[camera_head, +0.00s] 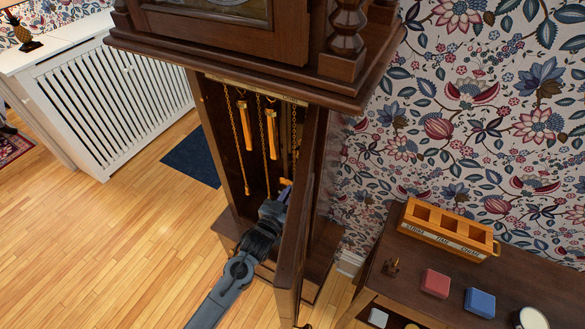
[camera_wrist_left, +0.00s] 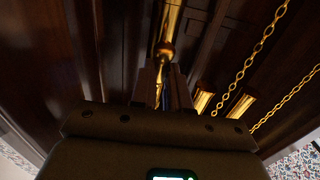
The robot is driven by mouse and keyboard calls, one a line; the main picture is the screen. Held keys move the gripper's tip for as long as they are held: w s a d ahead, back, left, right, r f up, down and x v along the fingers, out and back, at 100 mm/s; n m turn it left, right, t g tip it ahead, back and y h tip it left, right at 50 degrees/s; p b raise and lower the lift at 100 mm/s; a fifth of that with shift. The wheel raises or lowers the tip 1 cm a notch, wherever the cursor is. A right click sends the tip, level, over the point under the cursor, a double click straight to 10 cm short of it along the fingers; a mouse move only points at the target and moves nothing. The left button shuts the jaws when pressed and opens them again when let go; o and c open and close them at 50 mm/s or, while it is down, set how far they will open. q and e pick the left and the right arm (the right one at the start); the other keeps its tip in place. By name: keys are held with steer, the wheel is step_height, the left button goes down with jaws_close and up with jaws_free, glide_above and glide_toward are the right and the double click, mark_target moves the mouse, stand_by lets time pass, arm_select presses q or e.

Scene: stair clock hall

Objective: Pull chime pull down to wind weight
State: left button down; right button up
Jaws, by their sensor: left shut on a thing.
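The tall dark wooden clock case (camera_head: 302,200) stands open. Inside hang brass weights, one at the left (camera_head: 245,124) and one at the right (camera_head: 273,128), and several gold chains (camera_head: 263,150). A small brass pull (camera_head: 247,190) hangs free at the end of the left chain. My left gripper (camera_head: 284,192) reaches into the case low on the right, shut on a brass piece, seemingly the chime pull. In the left wrist view a brass rod with a rounded end (camera_wrist_left: 166,50) runs between the fingers (camera_wrist_left: 164,88). The fingers hide its tip. My right gripper is not in view.
The case's open door (camera_head: 292,240) stands just right of my left arm. A side table (camera_head: 400,270) holds a wooden compartment box (camera_head: 448,230), a red box (camera_head: 435,283) and a blue box (camera_head: 479,302). The floor (camera_head: 120,240) at left is clear.

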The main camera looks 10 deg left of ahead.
arm_select(q)
steer(key=shift+a+f, duration=0.1)
steer(key=shift+f, duration=0.5)
step_height(320, 180, down, 12)
steer(key=b, duration=0.9)
steer(key=shift+r, duration=0.15)
steer(key=c, duration=1.1)
jaws_free()
steer(key=shift+r, duration=0.1)
steer(key=shift+o, duration=0.5)
steer(key=shift+s, duration=0.1)
steer(key=shift+r, duration=0.15)
